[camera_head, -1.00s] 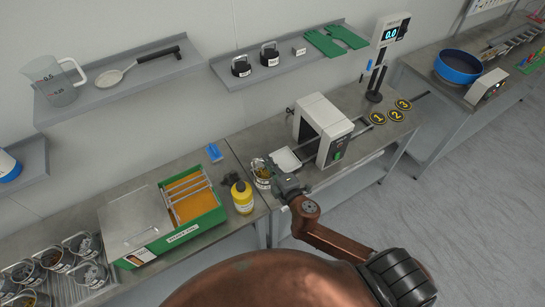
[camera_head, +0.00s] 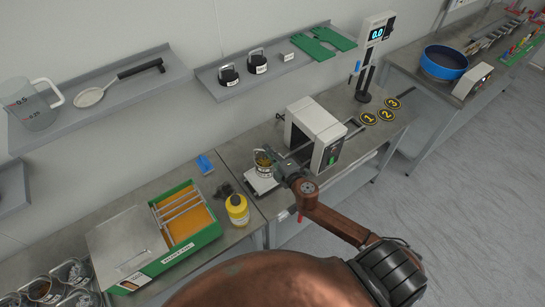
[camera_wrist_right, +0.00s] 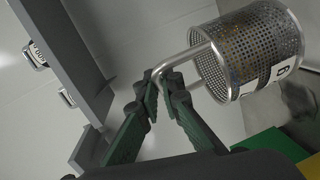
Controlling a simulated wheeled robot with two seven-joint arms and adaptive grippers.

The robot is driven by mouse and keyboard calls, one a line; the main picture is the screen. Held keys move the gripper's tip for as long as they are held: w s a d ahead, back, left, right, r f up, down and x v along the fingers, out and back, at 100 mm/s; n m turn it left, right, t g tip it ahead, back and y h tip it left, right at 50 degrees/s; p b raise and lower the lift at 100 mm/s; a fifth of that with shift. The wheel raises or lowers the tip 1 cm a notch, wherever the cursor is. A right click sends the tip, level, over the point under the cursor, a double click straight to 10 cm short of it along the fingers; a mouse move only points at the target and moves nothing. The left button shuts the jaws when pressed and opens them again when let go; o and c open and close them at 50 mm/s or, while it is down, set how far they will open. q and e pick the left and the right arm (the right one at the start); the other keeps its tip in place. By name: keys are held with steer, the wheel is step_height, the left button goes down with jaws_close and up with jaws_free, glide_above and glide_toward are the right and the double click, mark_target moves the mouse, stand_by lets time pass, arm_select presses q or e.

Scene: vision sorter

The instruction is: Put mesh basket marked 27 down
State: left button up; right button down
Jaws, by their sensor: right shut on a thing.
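A small perforated metal mesh basket (camera_head: 263,163) with a pale label hangs by its wire handle from my right gripper (camera_head: 278,166). In the right wrist view the basket (camera_wrist_right: 248,47) is at the upper right, and its handle runs between the fingertips of my right gripper (camera_wrist_right: 163,84), shut on it. My left gripper is not in view.
The white machine (camera_head: 319,128) with an open tunnel stands just right of the basket. Numbered discs 1 (camera_head: 369,118), 2 (camera_head: 387,115) and 3 (camera_head: 393,103) lie beyond the machine.

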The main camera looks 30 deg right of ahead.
steer(key=f, duration=0.1)
steer(key=w+d+f+b, duration=0.1)
steer(key=d+f, duration=0.1)
steer(key=shift+w+f, duration=0.3)
steer(key=shift+f, duration=0.05)
steer(key=shift+w+d+f+b, duration=0.2)
steer(key=shift+d+f+b, duration=0.1)
steer(key=shift+b, duration=0.1)
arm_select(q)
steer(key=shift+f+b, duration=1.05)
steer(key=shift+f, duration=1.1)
arm_select(e)
steer(key=shift+w+d+f, duration=0.1)
steer(key=shift+d+f, duration=0.05)
steer(key=shift+f, duration=0.75)
steer(key=shift+w+d+f, duration=0.1)
steer(key=shift+f, duration=0.8)
steer(key=shift+f, duration=0.2)
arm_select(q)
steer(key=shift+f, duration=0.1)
arm_select(e)
steer(key=c, duration=2.1)
jaws_free()
steer(key=shift+s, duration=0.1)
